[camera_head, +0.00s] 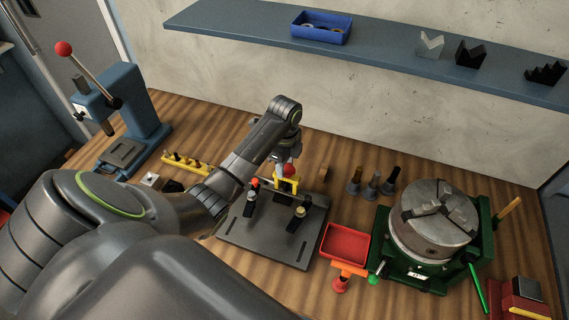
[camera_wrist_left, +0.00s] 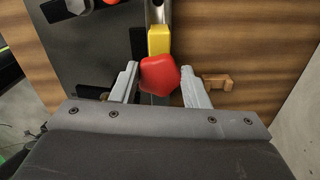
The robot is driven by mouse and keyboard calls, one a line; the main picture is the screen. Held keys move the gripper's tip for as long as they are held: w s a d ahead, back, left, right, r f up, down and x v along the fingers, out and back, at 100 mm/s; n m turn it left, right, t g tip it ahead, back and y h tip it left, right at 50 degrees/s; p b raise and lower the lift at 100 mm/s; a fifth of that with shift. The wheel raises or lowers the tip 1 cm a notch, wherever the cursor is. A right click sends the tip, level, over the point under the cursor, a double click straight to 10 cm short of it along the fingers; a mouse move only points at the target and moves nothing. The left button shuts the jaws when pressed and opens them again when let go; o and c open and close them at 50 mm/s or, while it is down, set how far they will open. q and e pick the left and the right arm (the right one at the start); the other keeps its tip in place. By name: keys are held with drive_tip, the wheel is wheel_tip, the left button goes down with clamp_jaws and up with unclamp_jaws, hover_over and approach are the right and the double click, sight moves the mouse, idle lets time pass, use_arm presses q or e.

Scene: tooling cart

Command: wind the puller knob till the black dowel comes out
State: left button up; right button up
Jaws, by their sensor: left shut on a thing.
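The red puller knob (camera_head: 289,170) sits at the back of the dark fixture plate (camera_head: 262,239). In the left wrist view the lobed red knob (camera_wrist_left: 160,75) lies between the two grey fingers of my left gripper (camera_wrist_left: 159,78), which is shut on it. The yellow puller body (camera_head: 291,184) stands just beside the knob; its yellow block also shows in the wrist view (camera_wrist_left: 159,40). In the head view my left gripper (camera_head: 287,163) comes down over the knob from behind. I cannot make out the black dowel in either view. My right gripper is out of view.
Several pins (camera_head: 372,186) stand behind. A blue press (camera_head: 135,110) and yellow rack (camera_head: 186,163) are at left. A small wooden block (camera_wrist_left: 218,81) lies beside the gripper.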

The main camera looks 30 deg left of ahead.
use_arm(q)
drive_tip(key=shift+d+f+m, duration=0.15)
drive_tip(key=shift+m, duration=1.45)
drive_tip(key=shift+s, duration=0.1)
drive_tip(key=o, duration=1)
